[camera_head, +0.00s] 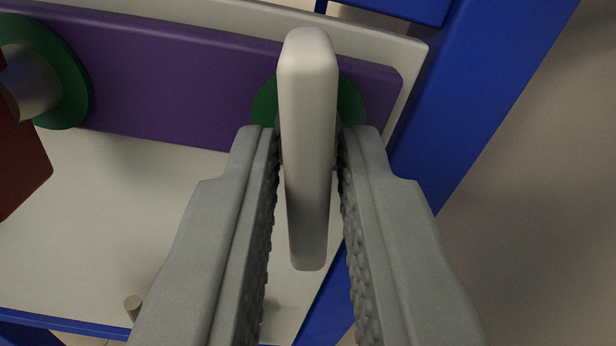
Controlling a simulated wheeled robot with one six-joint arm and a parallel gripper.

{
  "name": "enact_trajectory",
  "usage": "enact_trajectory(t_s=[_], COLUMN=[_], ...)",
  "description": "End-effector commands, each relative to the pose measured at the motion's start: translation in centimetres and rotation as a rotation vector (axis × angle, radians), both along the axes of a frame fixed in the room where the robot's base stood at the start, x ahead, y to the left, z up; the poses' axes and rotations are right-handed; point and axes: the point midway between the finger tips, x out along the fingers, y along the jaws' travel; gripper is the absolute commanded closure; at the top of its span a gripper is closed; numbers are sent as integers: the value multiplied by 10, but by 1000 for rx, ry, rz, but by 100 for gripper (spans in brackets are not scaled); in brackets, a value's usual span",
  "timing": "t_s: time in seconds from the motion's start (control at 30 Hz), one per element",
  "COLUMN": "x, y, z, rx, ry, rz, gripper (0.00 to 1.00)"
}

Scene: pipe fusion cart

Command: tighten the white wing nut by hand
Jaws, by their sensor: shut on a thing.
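The white wing nut (308,90) shows in the head camera view, right of the middle of the purple bar. Its long flat wings run nearly up and down in the picture. My gripper (308,150) is shut on the wing nut, with one grey finger on its left side and one on its right, near its middle. A green washer (352,102) shows behind the nut on the purple bar (180,75). The stud and the middle of the washer are hidden behind the nut.
A second green washer (72,85) with a grey metal post (30,82) and a dark red part (18,165) are at the left. A small peg (133,305) stands on the white panel (110,230). A blue frame (475,125) runs along the right; beyond it is open floor.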

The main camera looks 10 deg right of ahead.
Motion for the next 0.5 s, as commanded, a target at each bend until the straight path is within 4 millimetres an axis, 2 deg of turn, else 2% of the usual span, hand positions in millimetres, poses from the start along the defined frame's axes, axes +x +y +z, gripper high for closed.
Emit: enact_trajectory(t_s=[0.2, 0.5], x=[0, 0], y=[0, 0], z=[-2, -2], rx=[105, 163], ry=[7, 9], rz=[-1, -1], gripper=[100, 100])
